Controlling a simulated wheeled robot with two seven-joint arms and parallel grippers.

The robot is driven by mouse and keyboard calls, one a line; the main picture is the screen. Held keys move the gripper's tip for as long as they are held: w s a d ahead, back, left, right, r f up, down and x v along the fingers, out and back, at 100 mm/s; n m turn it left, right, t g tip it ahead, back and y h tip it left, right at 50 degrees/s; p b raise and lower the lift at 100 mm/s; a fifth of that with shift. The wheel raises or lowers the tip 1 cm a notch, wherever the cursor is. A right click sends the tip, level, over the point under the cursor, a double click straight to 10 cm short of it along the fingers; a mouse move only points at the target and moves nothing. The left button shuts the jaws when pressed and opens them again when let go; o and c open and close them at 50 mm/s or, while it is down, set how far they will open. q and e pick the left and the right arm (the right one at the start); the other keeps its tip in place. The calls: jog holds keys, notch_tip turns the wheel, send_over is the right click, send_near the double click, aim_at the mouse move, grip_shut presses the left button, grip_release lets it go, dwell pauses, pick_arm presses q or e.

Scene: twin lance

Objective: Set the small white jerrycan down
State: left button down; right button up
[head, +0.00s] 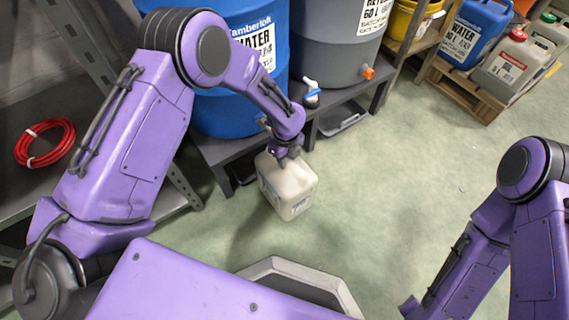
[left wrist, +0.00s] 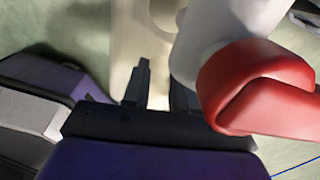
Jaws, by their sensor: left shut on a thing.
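The small white jerrycan (head: 290,190) is below my left gripper (head: 287,155) in the head view, in front of the low dark stand. It looks roughly upright and has a label on its side. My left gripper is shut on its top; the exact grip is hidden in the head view. In the left wrist view the fingers (left wrist: 158,88) reach onto the pale jerrycan (left wrist: 140,45). I cannot tell whether its base touches the floor. My right arm shows at the right, but its gripper is out of view.
A blue barrel (head: 225,110) and a grey barrel (head: 335,45) stand on the dark stand (head: 345,115). A red lever-like part (left wrist: 255,85) is close beside the fingers. A red hose coil (head: 45,143) lies at left. Open green floor (head: 420,150) extends right.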

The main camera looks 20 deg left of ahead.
pick_arm(q)
notch_tip(320, 180, down, 2)
jog(key=shift+f+b, duration=0.1)
jog(key=shift+b, duration=0.3)
jog(key=shift+r, duration=0.3)
pick_arm(e)
jog(key=shift+a+f, duration=0.15)
jog(key=shift+f, duration=0.75)
pick_arm(q)
jog(key=shift+f, duration=0.15)
jog(key=c, duration=0.9)
grip_release()
notch_tip(320, 180, up, 12)
jog(key=p, duration=0.6)
jog(key=shift+s+r, duration=0.1)
jog(key=shift+r, duration=0.1)
pick_arm(e)
jog(key=r, duration=0.5)
jog(key=shift+w+d+r, duration=0.2)
jog(key=shift+w+r, duration=0.05)
jog(key=shift+w, duration=0.05)
